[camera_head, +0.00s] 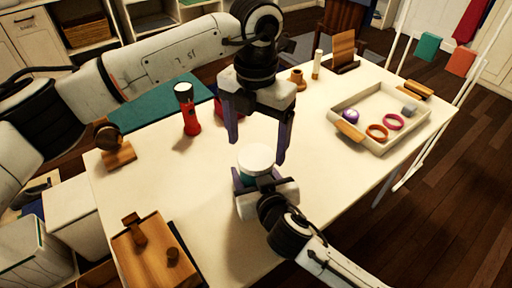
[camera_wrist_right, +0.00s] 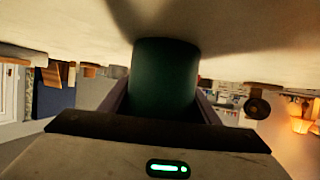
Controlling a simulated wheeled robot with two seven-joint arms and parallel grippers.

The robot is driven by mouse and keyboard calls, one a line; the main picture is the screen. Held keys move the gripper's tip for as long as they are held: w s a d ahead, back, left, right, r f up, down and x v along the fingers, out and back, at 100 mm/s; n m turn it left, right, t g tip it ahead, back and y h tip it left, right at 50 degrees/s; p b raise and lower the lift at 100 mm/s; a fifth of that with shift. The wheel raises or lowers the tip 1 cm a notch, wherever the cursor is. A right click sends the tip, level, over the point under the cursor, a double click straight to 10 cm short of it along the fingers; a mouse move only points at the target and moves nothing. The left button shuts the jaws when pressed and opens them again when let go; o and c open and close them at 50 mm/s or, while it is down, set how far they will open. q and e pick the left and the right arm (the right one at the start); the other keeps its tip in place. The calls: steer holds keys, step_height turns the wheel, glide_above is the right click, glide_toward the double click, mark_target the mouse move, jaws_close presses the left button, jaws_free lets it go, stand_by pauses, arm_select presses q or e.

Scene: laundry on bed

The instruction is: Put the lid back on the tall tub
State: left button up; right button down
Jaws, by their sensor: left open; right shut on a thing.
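The tall tub is a green cylinder (camera_head: 246,179) standing on the table; its side fills the middle of the right wrist view (camera_wrist_right: 164,78). A round white lid (camera_head: 257,157) shows at its top in the head view; I cannot tell whether it is fully seated. My right gripper (camera_head: 252,181) is shut around the tub's side, its fingers on either side in the wrist view. My left gripper (camera_head: 257,151) points down from above, open, with its purple fingers spread on either side of the lid. Most of the tub's side is hidden by my right gripper in the head view.
A red flashlight (camera_head: 188,110) stands at the left. A cream tray (camera_head: 349,103) with rings and small items lies at the right. A wooden board (camera_head: 150,262) is at the near left corner. A wooden holder (camera_head: 345,52) stands at the back. The table between the tub and tray is clear.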

arm_select(q)
steer(key=shift+r, duration=0.9)
steer(key=shift+c, duration=0.2)
steer(key=shift+d+r, duration=0.15)
steer(key=shift+r, duration=1.6)
steer(key=shift+f, duration=0.15)
steer(key=shift+f, duration=3.9)
